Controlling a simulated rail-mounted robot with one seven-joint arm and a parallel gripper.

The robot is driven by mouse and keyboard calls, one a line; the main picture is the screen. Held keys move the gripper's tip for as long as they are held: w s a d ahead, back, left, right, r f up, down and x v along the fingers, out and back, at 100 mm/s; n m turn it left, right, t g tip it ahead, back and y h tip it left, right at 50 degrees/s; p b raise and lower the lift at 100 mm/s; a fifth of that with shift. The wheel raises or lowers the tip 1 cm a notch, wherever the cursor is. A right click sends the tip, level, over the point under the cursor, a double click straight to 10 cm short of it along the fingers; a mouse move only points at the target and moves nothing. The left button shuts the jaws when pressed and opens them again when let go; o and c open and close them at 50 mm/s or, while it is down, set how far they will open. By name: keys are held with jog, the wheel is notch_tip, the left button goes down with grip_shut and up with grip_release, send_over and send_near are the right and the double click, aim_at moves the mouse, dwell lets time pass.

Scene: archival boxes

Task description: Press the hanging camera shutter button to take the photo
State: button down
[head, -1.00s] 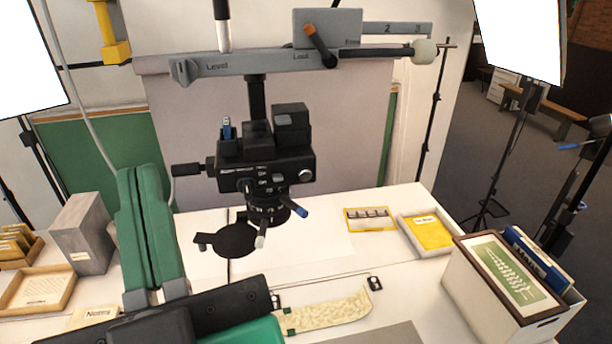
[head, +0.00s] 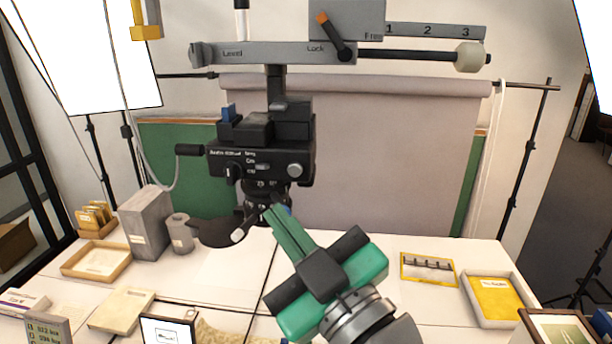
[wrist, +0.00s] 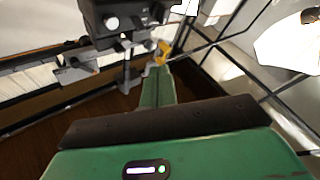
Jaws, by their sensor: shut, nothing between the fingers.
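The black camera (head: 262,150) hangs from the grey level beam (head: 270,53) in the middle of the head view. A round grey button (head: 295,170) sits on its front face at the right; I cannot tell if this is the shutter. A black cylinder (head: 190,150) with a thin cable sticks out at its left. My gripper (head: 281,222) is shut and empty. Its green fingers point up towards the camera's underside and overlap the lens area; I cannot tell if they touch. In the wrist view the camera (wrist: 130,20) is at the top, beyond the fingers (wrist: 158,85).
The white table holds a grey box (head: 146,228), a grey cylinder (head: 180,234), a wooden tray (head: 72,270) and, at right, a yellow framed card (head: 428,268) and a tray with a yellow folder (head: 520,310). The lock lever (head: 333,36) is above the camera. Light stands flank the table.

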jog(key=shift+w, duration=0.1)
send_near(295, 170)
jog(key=w+a+r, duration=0.2)
jog(key=w+a, duration=0.1)
jog(key=a, duration=0.2)
jog(key=shift+w+b, duration=0.35)
jog(key=shift+b, duration=0.05)
jog(key=shift+r, duration=0.1)
jog(key=shift+w+b, duration=0.15)
jog(key=shift+b, duration=0.15)
dwell(1.3)
jog(key=shift+w+d, duration=0.1)
jog(key=shift+w, duration=0.15)
